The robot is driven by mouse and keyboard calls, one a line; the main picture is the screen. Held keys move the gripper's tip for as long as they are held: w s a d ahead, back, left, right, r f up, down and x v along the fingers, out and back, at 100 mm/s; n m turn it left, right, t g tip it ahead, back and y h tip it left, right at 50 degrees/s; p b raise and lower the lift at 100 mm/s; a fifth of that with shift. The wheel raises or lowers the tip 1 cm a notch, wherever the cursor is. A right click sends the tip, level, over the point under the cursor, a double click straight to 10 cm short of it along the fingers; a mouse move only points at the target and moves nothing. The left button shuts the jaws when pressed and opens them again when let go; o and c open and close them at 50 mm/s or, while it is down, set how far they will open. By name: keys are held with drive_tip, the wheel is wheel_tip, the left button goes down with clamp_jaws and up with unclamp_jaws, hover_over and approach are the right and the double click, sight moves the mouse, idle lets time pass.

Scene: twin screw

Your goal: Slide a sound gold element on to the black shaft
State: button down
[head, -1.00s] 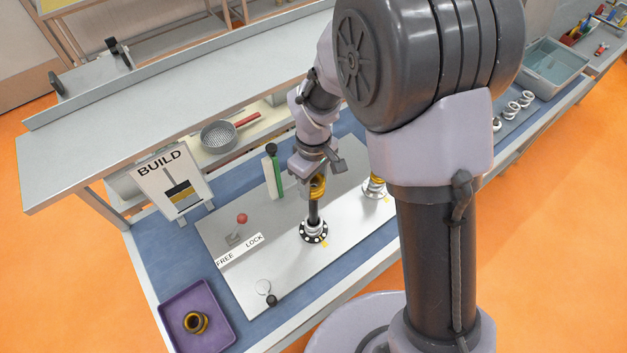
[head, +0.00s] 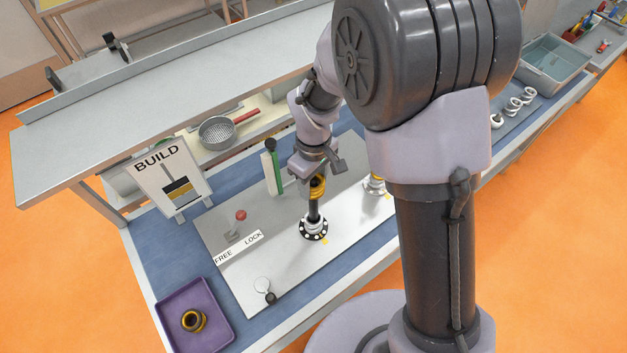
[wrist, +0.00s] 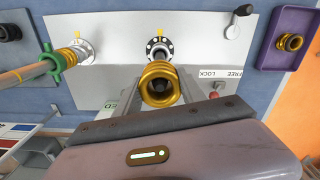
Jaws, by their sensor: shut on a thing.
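My gripper (head: 317,176) is shut on a gold element (head: 318,188) and points down over the black shaft (head: 314,212). The shaft stands upright from a dark round flange (head: 314,231) with pale dots. In the wrist view the ribbed gold ring (wrist: 160,84) sits between the fingers, with the shaft (wrist: 159,51) and flange beyond it. The ring overlaps the shaft's upper end; I cannot tell whether it is around it or just above it. Another gold element (head: 194,320), with a dark inside, lies in the purple tray (head: 166,312).
A second post with gold on it (head: 375,183) stands right of the shaft. A green upright piece (head: 272,172) stands behind left. A FREE/LOCK label (head: 239,246), red knob (head: 241,215) and BUILD sign (head: 172,177) are left. The metal plate (head: 275,265) is mostly bare in front.

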sight(314, 198)
drive_tip(key=shift+f+b, duration=2.9)
drive_tip(key=shift+f, duration=0.75)
drive_tip(key=c, duration=0.6)
unclamp_jaws()
drive_tip(key=shift+r, duration=0.15)
wheel_tip(314, 198, up, 17)
drive_tip(key=p, duration=0.3)
drive_tip(key=shift+r, duration=0.15)
